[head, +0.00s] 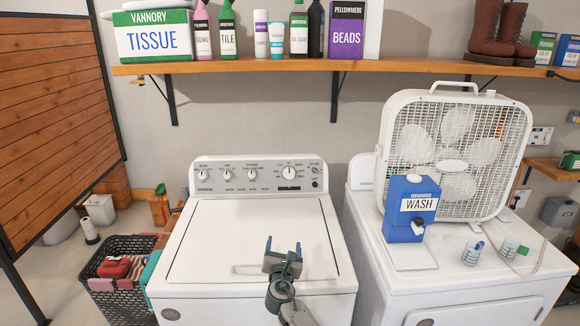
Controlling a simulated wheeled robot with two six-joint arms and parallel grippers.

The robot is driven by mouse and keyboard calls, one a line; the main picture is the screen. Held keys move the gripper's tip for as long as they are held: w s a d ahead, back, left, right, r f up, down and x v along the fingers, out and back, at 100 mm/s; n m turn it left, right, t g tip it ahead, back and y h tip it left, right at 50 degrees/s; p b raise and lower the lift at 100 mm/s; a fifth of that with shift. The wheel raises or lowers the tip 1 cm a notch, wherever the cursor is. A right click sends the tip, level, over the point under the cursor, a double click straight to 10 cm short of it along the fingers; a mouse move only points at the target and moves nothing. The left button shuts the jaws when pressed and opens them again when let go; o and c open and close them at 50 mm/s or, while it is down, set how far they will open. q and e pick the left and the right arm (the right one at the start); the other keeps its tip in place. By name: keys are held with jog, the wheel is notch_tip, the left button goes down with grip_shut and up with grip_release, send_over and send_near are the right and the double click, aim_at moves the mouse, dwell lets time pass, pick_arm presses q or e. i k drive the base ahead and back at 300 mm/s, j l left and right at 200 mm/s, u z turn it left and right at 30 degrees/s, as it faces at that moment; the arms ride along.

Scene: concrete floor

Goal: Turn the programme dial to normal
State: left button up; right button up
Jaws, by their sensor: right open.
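The washing machine (179,262) stands in the middle with its lid shut. Its control panel at the back carries a large dial (289,172) on the right, likely the programme dial, and three smaller knobs (227,171) to the left. The print around the dials is too small to read, so I cannot tell the setting. My right gripper (283,246) is open and empty over the front right of the lid, apart from the panel and well short of the large dial. My left gripper is not in view.
A white box fan (457,105) and a blue wash box (411,208) stand on the machine at right, with small cups (473,252). A wooden shelf (240,67) with bottles and boxes runs above the panel. A laundry basket (120,272) sits at left. The lid is otherwise clear.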

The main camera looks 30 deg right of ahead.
aim_at(289, 173)
jog(key=i+l, duration=1.05)
jog(key=l, duration=0.1)
